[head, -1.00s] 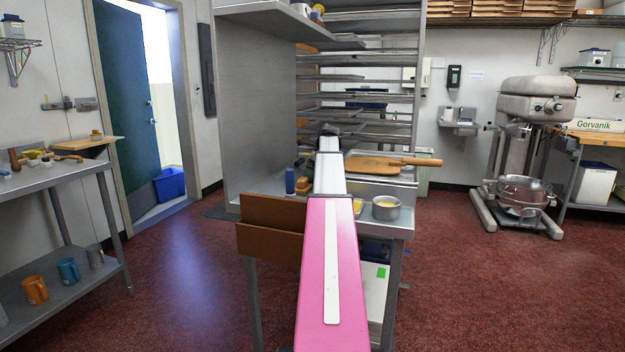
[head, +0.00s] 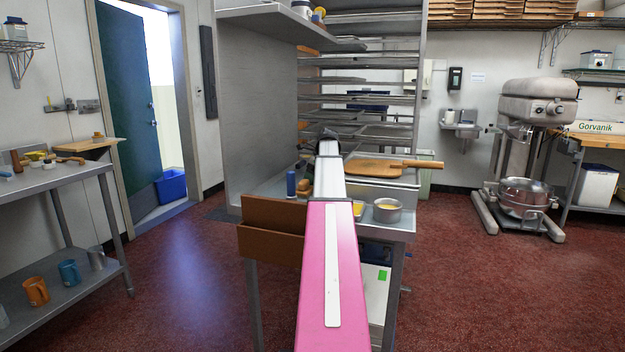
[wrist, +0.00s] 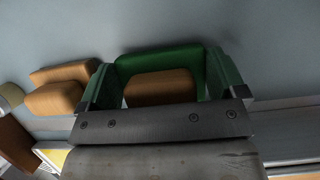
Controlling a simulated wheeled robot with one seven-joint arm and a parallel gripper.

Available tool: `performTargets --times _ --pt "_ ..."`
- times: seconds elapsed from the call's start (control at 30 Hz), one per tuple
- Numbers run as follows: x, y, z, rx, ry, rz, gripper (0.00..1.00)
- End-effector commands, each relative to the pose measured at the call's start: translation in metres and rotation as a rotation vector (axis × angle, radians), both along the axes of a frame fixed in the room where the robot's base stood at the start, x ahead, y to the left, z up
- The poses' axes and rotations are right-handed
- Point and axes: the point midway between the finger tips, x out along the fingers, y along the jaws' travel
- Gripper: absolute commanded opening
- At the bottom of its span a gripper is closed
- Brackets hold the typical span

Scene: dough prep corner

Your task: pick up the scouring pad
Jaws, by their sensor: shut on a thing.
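The scouring pad (wrist: 160,58), a green layer with a tan-brown block against it, shows in the wrist view between my gripper's two fingers. My gripper (wrist: 164,78) is shut on it, with a finger at each side of the pad. In the head view my own pink and white arm reaches over the steel table and hides the pad and the fingers. How far the pad is from the table surface cannot be told.
Tan-brown blocks (wrist: 60,88) lie left of my gripper. On the table (head: 400,228), a blue cylinder (head: 291,183) stands left of my arm; a metal pot (head: 387,210) and a wooden board (head: 372,168) are to the right. Rack shelves (head: 360,80) rise behind.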

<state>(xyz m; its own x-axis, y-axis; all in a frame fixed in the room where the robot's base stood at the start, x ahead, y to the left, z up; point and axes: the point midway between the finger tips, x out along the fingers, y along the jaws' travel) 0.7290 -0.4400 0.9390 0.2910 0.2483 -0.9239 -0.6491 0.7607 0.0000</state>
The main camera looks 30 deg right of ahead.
Motion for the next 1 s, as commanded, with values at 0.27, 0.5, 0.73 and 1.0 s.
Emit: performTargets --times 0.27,0.5,0.73,1.0 --pt "-0.009 0.015 0.041 -0.001 -0.002 0.001 0.65" --pt "-0.032 0.061 0.071 -0.001 -0.002 0.001 0.65" --pt "-0.047 0.091 0.092 0.000 -0.001 0.001 0.65" --pt "-0.053 0.104 0.101 0.000 0.000 0.000 0.65"
